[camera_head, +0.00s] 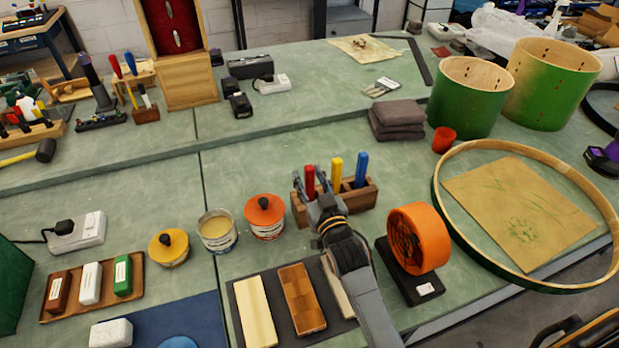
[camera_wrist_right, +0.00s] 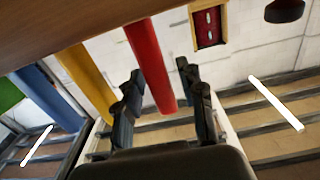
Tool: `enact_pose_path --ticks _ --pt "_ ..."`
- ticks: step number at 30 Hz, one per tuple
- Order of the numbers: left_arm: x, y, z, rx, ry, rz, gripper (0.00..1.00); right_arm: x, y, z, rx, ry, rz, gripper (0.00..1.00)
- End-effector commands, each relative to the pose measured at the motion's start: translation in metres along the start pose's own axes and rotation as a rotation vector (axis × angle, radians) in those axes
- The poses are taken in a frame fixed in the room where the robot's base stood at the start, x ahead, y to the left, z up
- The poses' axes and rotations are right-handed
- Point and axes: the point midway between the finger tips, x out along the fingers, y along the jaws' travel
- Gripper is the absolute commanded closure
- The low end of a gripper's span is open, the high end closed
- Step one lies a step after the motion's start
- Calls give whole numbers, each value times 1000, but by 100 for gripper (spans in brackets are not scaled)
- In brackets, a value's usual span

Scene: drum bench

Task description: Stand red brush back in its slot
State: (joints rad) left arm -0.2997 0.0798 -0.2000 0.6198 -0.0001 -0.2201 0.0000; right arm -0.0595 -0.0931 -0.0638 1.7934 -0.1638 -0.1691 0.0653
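The red brush (camera_head: 310,181) stands upright with its handle up, at the left end of a wooden slotted block (camera_head: 358,199). In the right wrist view, the red handle (camera_wrist_right: 150,62) rises from the block's wood (camera_wrist_right: 60,22) and its end lies between my fingers. My right gripper (camera_head: 313,184) straddles the handle, with small gaps seen on both sides of it in the right wrist view (camera_wrist_right: 162,85). The brush's lower end is hidden, so I cannot tell how deep it sits. My left gripper is not in view.
A yellow handle (camera_head: 336,174) and a blue handle (camera_head: 361,170) stand in the same block. An orange-lidded tin (camera_head: 265,217) is close on the left. An orange wheel on a black base (camera_head: 418,238) stands right of my arm. Free bench lies behind the block.

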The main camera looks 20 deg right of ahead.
Motion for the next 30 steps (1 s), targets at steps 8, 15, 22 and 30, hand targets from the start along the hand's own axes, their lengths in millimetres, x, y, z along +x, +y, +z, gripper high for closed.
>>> enact_pose_path --ticks 8,15,22,30 --pt "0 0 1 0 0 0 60 0 0 0 0 0 0 55" --pt "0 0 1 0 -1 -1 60 -22 0 1 0 -2 0 55" --pt "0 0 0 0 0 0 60 -70 0 1 0 -3 0 55" --pt "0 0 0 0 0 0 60 -111 0 1 0 -2 0 55"
